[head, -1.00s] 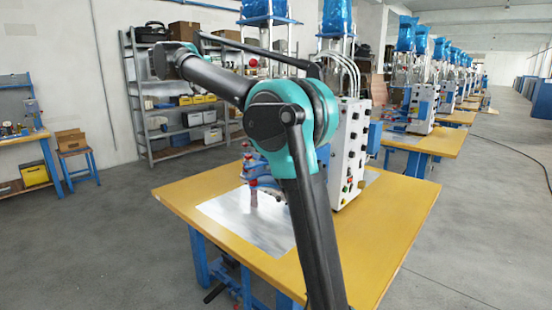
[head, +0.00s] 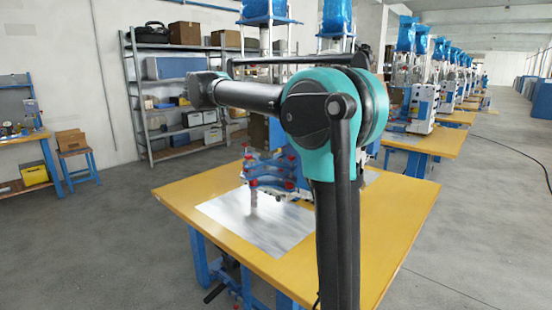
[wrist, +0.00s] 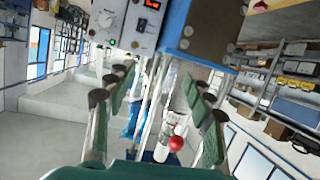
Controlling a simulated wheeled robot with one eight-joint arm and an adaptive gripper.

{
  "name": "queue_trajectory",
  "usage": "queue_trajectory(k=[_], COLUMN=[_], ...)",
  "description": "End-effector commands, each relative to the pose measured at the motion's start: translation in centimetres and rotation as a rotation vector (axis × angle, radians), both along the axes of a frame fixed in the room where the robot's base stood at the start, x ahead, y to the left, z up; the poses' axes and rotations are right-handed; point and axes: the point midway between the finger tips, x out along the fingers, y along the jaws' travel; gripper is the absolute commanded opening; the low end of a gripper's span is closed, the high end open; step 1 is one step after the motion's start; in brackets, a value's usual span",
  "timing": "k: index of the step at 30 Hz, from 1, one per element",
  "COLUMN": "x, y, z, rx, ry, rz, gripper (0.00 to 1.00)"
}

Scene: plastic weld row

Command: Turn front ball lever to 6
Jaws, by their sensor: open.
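In the wrist view my gripper (wrist: 160,105) is open, with its two green-padded fingers spread left and right and nothing held between them. A red ball (wrist: 176,143) on a pale stem shows low between the fingers; it looks like a ball lever, but I cannot tell whether it is the front one. No number scale is readable beside it. A white control box (wrist: 125,25) with a knob and a red-lit display (wrist: 152,4) is at the top. In the head view my gripper cannot be made out.
The yellow table (head: 190,200) carries a metal plate (head: 285,235) and blue clamp arms (head: 268,180) with red knobs. My arm hides much of the machine. Shelves (head: 175,125) stand behind at left. More tables (head: 430,143) line the right, with open floor around.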

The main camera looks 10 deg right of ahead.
Motion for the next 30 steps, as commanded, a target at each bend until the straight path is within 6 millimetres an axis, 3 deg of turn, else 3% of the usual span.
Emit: queue_trajectory(k=[30], x=[-7.8], y=[-6.5], z=[-14.9], rx=[0.092], ry=[0.359], rz=[0.072], gripper=[0.53])
